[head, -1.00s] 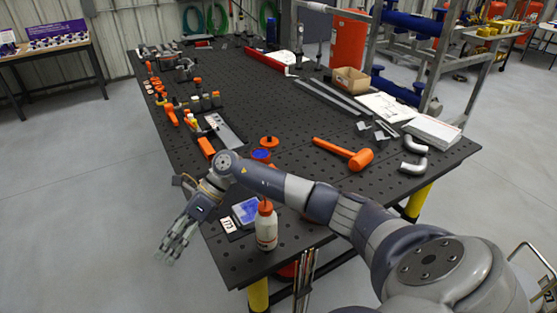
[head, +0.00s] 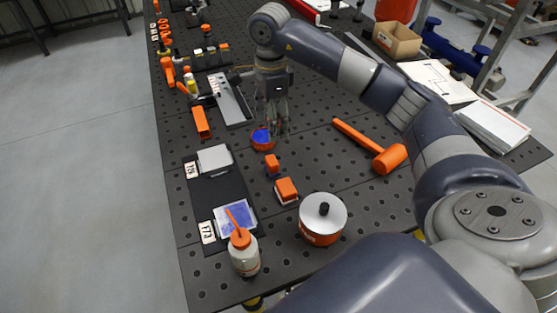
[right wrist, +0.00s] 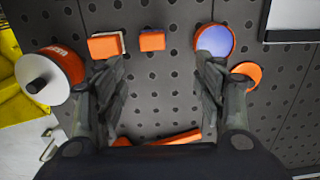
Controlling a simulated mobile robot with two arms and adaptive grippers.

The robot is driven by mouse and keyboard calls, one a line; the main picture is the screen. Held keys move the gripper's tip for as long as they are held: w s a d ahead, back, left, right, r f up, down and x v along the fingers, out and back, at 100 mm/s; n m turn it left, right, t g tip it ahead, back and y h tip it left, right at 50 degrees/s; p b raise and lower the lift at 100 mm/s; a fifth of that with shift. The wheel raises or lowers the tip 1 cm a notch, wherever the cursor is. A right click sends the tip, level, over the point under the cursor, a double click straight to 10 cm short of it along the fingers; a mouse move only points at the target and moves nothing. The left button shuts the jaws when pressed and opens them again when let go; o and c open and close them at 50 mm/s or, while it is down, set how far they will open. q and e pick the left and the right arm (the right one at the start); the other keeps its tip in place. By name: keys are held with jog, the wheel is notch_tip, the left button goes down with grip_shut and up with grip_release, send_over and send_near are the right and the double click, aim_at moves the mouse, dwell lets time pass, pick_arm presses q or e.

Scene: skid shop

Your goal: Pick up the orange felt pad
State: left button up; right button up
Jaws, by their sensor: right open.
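Two small orange blocks lie on the black perforated table. One (head: 272,165) is plain orange, and the other (head: 286,190) has a pale underside. They also show in the right wrist view, the plain one (right wrist: 152,41) and the pale-edged one (right wrist: 105,46). I cannot tell for sure which is the felt pad. A blue-topped orange disc (head: 262,139) lies beyond them; a plain orange disc (right wrist: 246,73) shows beside my right finger in the wrist view. My right gripper (head: 274,132) points down above the table, open and empty, close to the blue-topped disc. My left gripper is out of view.
A lidded orange tin (head: 323,220) and a white bottle (head: 244,254) stand at the near side. An orange mallet (head: 385,155) lies right of my gripper. A black board (head: 218,186) with cards lies left. Clear table separates the blocks and the mallet.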

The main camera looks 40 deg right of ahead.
aim_at(272, 160)
pick_arm(q)
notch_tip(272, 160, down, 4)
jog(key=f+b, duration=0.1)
jog(key=b, duration=0.3)
pick_arm(e)
jog(key=f, duration=0.2)
jog(key=a+f, duration=0.1)
jog(key=shift+s+f, duration=0.3)
notch_tip(272, 160, down, 6)
jog(key=shift+r+p, duration=0.25)
jog(key=shift+p, duration=0.7)
jog(key=f, duration=0.1)
jog(key=f+p, duration=0.2)
jog(key=f, duration=0.1)
jog(key=shift+s+a, duration=0.1)
jog(key=shift+s, duration=0.25)
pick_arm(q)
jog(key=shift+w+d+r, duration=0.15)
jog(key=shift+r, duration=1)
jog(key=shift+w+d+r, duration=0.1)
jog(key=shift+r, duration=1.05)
pick_arm(e)
jog(key=shift+f, duration=0.65)
jog(key=c, duration=1.2)
jog(key=shift+c, duration=0.2)
jog(key=shift+r, duration=0.1)
